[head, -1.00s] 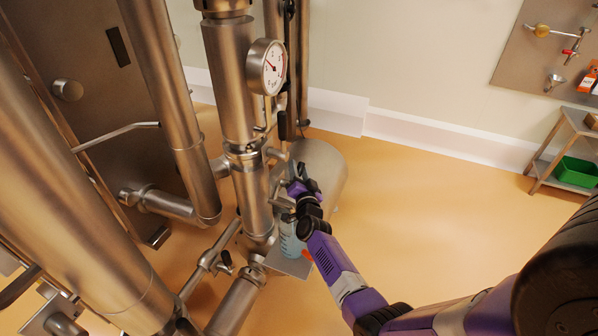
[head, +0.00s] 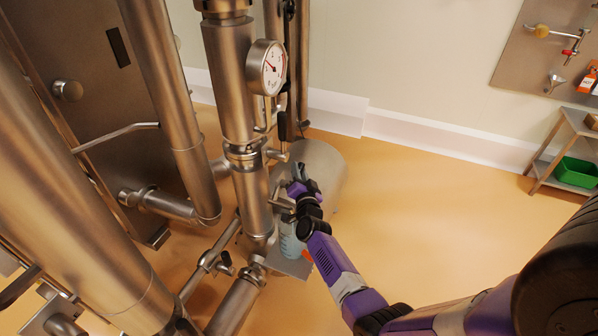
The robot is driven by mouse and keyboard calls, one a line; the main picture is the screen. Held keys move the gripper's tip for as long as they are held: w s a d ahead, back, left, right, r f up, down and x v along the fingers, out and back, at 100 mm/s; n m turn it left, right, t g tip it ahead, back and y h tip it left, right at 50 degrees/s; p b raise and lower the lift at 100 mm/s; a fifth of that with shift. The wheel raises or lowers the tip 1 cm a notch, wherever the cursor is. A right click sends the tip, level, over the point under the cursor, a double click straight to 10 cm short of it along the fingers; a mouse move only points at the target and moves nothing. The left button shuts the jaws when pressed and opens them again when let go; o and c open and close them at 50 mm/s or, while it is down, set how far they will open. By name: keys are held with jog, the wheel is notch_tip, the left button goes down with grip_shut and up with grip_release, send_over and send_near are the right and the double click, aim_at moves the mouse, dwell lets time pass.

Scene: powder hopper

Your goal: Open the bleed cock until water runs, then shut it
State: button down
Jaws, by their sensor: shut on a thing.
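My gripper (head: 298,172) is at the lower part of the steel vertical pipe, beside the small bleed cock (head: 281,205) that sticks out of its right side. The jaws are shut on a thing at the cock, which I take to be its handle. The fingers and wrist hide most of it. A clear bottle with bluish contents (head: 290,244) stands below the cock, partly behind my wrist. I cannot make out any water running.
A pressure gauge (head: 266,67) sits on the pipe above. A steel tank (head: 322,165) lies behind my gripper. Large pipes crowd the left. The floor at right is open, up to a shelf with a green bin (head: 576,172).

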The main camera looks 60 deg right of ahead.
jog(key=shift+f, duration=0.1)
dwell(0.6)
jog(key=shift+f+b, duration=0.1)
jog(key=shift+b, duration=0.45)
jog(key=shift+a+n+t+h+b, duration=0.15)
jog(key=shift+n+t+h+b, duration=0.15)
jog(key=shift+b, duration=0.85)
jog(key=b, duration=0.2)
jog(key=n+h+b, duration=0.1)
jog(key=b, duration=0.1)
jog(key=shift+a+r+t, duration=0.25)
jog(key=shift+r+t, duration=0.1)
jog(key=shift+t, duration=0.05)
jog(key=shift+s+r+b, duration=0.1)
jog(key=shift+r+b, duration=0.2)
jog(key=shift+b, duration=0.1)
jog(key=c, duration=1.3)
grip_release()
jog(key=shift+r, duration=0.1)
jog(key=shift+o, duration=0.2)
